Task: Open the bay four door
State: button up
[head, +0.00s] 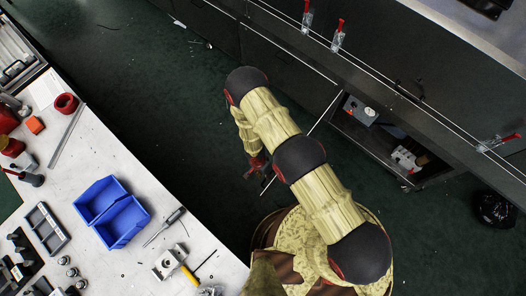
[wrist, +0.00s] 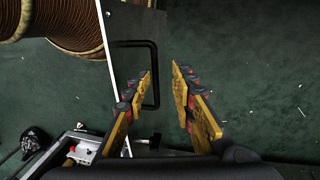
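A dark door stands swung out from the cabinet, its pale top edge (head: 322,118) reaching toward my gripper (head: 262,178) in the head view. I take it for the bay four door, but no number is readable. In the wrist view the door panel (wrist: 128,22) shows with its black bar handle (wrist: 155,62). My gripper (wrist: 164,82) is open there, with the handle's upright bar between the fingers, close to the left finger. The fingers are apart and I see no grip on the bar. The open bay (head: 372,150) shows behind the door.
Small boxes (head: 360,110) sit inside the open bay. Red-topped clamps (head: 338,36) line the dark cabinet's upper edge. A workbench (head: 110,150) with a blue bin (head: 112,212) stands at left. A black bag (head: 496,209) lies at right.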

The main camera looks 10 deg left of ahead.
notch_tip(320, 180, up, 11)
jog(key=w+a, duration=0.1)
jog(key=a, duration=0.1)
jog(key=shift+r, duration=0.15)
jog(key=shift+d, duration=0.2)
dwell(0.5)
